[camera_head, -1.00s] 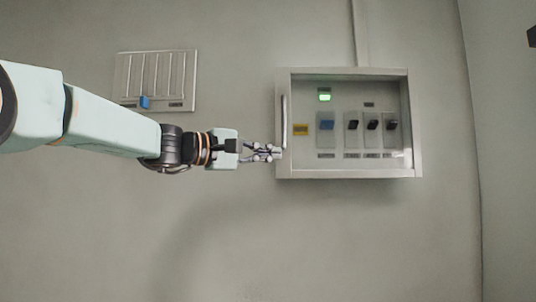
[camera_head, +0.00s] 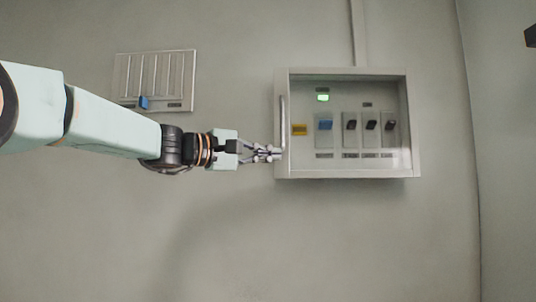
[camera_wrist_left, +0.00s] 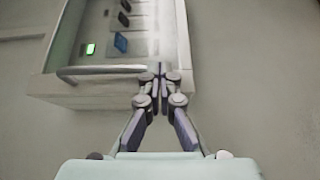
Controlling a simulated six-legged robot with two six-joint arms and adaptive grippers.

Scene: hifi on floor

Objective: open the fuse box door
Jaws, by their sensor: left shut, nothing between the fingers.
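The fuse box (camera_head: 349,173) is a pale grey box on the wall, right of centre in the head view. Its front looks like a clear pane in a frame, and the door appears closed. The upright bar handle (camera_head: 283,122) runs along the door's left side; it also shows in the wrist view (camera_wrist_left: 100,70). My left gripper (camera_head: 278,153) is shut and empty at the box's lower left edge, by the handle's lower end. In the wrist view its fingertips (camera_wrist_left: 158,70) are together beside the handle's end; I cannot tell whether they touch it. My right gripper is out of view.
Inside the box are a green light (camera_head: 323,98), a blue switch (camera_head: 325,125), several dark switches and a yellow label (camera_head: 299,130). A slotted panel (camera_head: 155,80) is on the wall at left. A conduit (camera_head: 358,33) rises above the box. The wall below is clear.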

